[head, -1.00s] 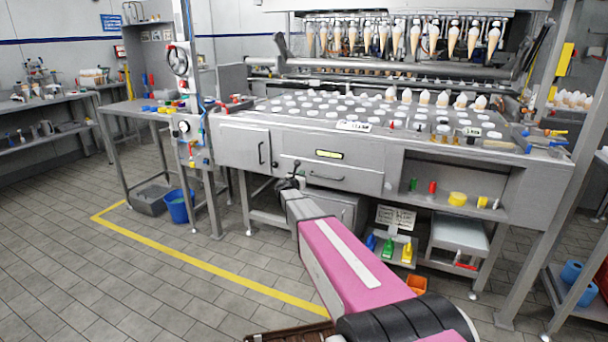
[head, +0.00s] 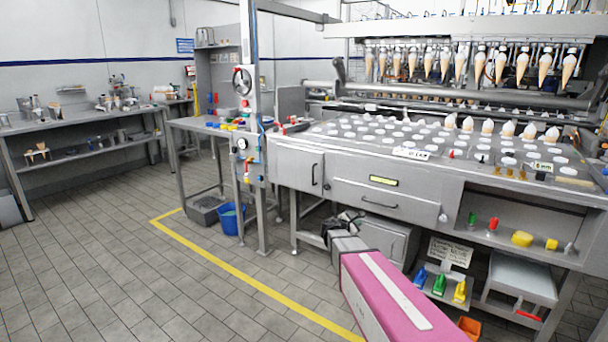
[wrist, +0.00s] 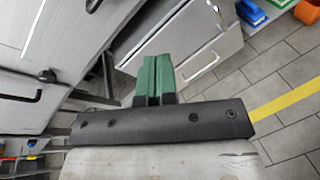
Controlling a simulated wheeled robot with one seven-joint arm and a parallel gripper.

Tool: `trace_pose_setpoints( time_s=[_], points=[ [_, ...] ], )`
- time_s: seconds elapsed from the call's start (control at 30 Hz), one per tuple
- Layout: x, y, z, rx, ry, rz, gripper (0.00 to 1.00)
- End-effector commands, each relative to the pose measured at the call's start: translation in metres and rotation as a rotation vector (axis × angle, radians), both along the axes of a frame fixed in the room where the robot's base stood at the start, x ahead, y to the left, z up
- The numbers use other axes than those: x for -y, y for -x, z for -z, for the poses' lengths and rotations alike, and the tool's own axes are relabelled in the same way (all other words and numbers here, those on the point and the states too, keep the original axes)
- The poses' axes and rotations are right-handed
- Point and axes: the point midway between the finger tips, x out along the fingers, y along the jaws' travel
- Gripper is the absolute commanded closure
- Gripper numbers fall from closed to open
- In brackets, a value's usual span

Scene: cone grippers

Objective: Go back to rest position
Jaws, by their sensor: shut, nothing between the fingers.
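My gripper (wrist: 153,80) shows in the wrist view with its two green fingers together and nothing between them. In the head view my gripper (head: 345,222) is small and dark at the end of my pink arm, in front of the lower part of the cone machine (head: 370,205). In the wrist view a grey cabinet or drawer front (wrist: 190,45) lies beyond the fingers. I cannot tell the exact gap between my gripper and the machine.
A blue bucket (head: 230,218) and a grey bin (head: 205,209) stand under the side table at left. A yellow floor line (head: 250,274) crosses the tiles. Open floor (head: 110,260) lies at left. Colored bottles (head: 440,284) stand low at right.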

Motion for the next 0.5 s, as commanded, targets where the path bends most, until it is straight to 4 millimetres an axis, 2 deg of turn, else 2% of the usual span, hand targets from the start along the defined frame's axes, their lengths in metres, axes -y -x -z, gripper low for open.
trace_pose_setpoints(
  time_s=[0.03,0.23,0.37,0.5],
  points=[
    [0.008,0.024,0.007,0.024,-0.103,0.063,1.0],
    [0.021,0.098,0.043,0.127,-0.533,0.369,1.0],
    [0.017,0.147,0.064,0.184,-0.789,0.598,1.0],
    [0.003,0.199,0.081,0.23,-1.039,0.867,1.0]
  ],
)
